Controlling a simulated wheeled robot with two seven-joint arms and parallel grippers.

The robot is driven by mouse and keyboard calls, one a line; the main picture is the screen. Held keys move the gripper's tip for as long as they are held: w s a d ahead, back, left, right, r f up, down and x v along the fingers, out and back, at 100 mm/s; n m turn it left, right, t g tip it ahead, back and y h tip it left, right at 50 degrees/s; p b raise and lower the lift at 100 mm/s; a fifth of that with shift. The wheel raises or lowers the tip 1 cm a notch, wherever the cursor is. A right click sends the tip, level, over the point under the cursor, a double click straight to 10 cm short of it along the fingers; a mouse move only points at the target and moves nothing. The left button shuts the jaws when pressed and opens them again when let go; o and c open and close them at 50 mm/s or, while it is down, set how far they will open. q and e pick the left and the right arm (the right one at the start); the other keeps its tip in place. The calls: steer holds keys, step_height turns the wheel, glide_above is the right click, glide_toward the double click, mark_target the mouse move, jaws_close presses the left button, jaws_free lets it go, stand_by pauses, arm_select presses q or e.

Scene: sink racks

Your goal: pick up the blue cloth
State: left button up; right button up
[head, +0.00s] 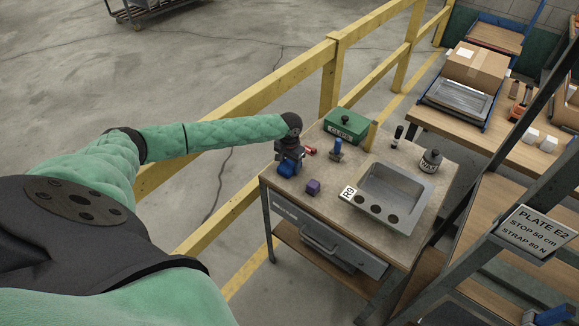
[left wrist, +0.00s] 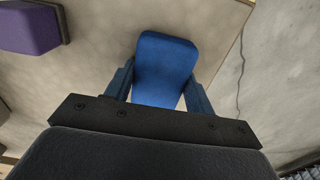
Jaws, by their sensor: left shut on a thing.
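The blue cloth (left wrist: 163,65) is a small folded blue block between the two fingers of my left gripper (left wrist: 160,88) in the left wrist view. The fingers press on its two sides. In the head view the left gripper (head: 288,160) is over the left part of the bench, and the blue cloth (head: 286,170) shows just below it. I cannot tell whether the cloth touches the bench top. My right gripper is not in view.
A purple block (head: 313,187) lies right of the cloth. A green box (head: 346,125), a blue-topped item (head: 337,148), a metal sink tray (head: 395,188) and a dark bottle (head: 430,161) stand on the bench (head: 268,179). A yellow rail (head: 240,100) runs behind the bench.

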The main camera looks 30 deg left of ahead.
mark_target(290, 163)
arm_select(q)
steer(key=shift+r, duration=0.1)
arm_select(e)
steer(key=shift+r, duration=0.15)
